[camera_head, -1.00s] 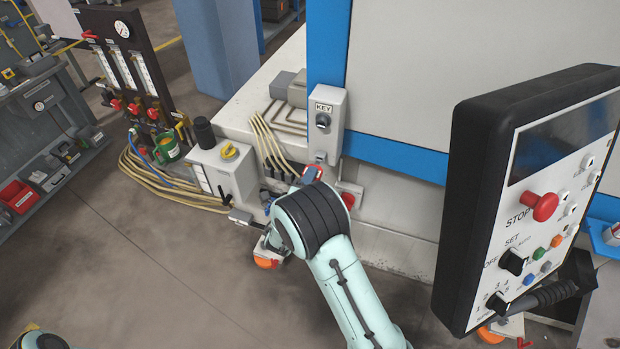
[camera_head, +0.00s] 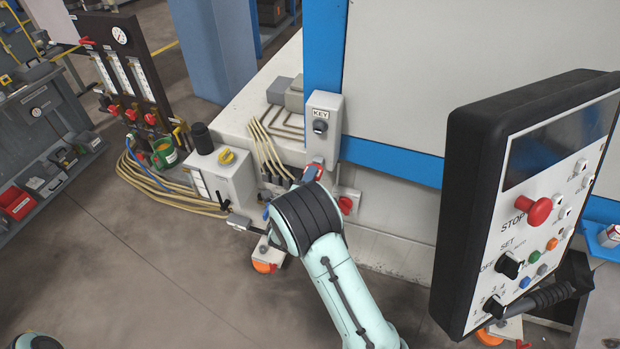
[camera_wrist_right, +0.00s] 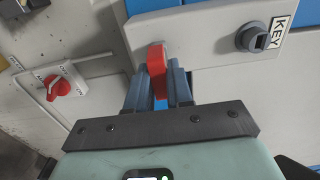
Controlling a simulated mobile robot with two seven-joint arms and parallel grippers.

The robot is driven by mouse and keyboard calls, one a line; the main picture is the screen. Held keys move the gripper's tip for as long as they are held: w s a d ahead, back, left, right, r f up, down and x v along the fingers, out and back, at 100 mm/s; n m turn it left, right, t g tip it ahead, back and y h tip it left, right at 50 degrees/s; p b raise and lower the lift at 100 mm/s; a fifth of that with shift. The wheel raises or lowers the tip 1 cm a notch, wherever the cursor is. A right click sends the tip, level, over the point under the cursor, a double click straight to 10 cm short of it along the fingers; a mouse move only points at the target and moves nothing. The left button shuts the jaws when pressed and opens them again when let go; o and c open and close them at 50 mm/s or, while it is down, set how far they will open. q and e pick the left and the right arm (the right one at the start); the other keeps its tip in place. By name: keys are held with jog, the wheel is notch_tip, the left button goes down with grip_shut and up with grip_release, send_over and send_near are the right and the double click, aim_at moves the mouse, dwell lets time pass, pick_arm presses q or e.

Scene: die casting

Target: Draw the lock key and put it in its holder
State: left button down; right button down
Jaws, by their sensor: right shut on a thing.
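The grey key box (camera_head: 325,104) is mounted on the blue machine post, with a dark lock marked KEY (camera_head: 320,126) on its face. In the right wrist view the lock (camera_wrist_right: 254,39) shows a slot with no key in it. My right gripper (camera_wrist_right: 160,82) is shut on the red lock key (camera_wrist_right: 157,61), also partly seen in the head view (camera_head: 314,168). The key is at the lower end of the box, away from the lock. Its tip and the holder are hidden, so I cannot tell whether it is seated. My left gripper is out of view.
A red rotary switch (camera_wrist_right: 62,87) sits beside the key box, on the machine's side. A black control panel (camera_head: 535,200) stands close on the right. Hoses (camera_head: 268,146) and a grey box with a yellow knob (camera_head: 222,172) are on the left.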

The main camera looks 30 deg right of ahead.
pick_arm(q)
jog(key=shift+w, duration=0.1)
pick_arm(e)
jog(key=shift+w+d, duration=0.2)
jog(key=c, duration=0.9)
grip_release()
jog(key=shift+c, duration=0.2)
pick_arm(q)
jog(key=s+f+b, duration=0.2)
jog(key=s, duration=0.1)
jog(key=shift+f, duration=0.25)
pick_arm(e)
jog(key=v, duration=1.3)
jog(key=shift+s, duration=0.2)
